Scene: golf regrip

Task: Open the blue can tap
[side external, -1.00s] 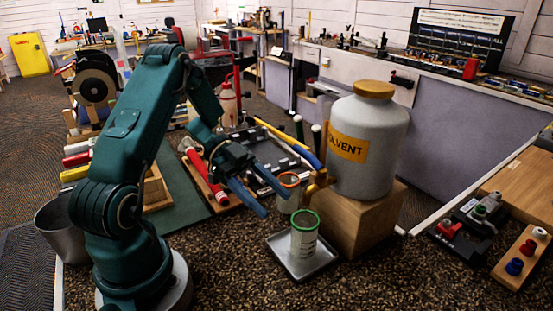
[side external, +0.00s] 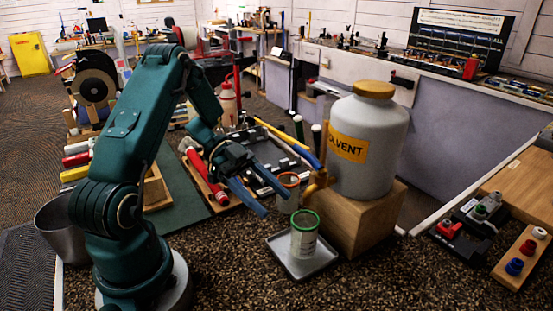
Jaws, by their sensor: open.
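A pale grey can (side external: 372,130) with a tan cap and a yellow solvent label stands upright on a wooden block (side external: 362,225). I see no blue can. A brass-coloured tap (side external: 316,184) sticks out low on the can's left side; its exact lever position is too small to tell. My gripper (side external: 277,204) has blue fingers, spread apart and empty. It points down to the right, a little left of the tap and apart from it in the picture. A green-rimmed cup (side external: 304,236) stands on a grey tray (side external: 301,268) below the tap.
A small orange-rimmed container (side external: 289,182) stands just behind my gripper. Golf grips, including a red one (side external: 205,178), lie on racks at the left. A metal bucket (side external: 58,226) stands at the far left. Red and blue knobs (side external: 514,267) sit at the right.

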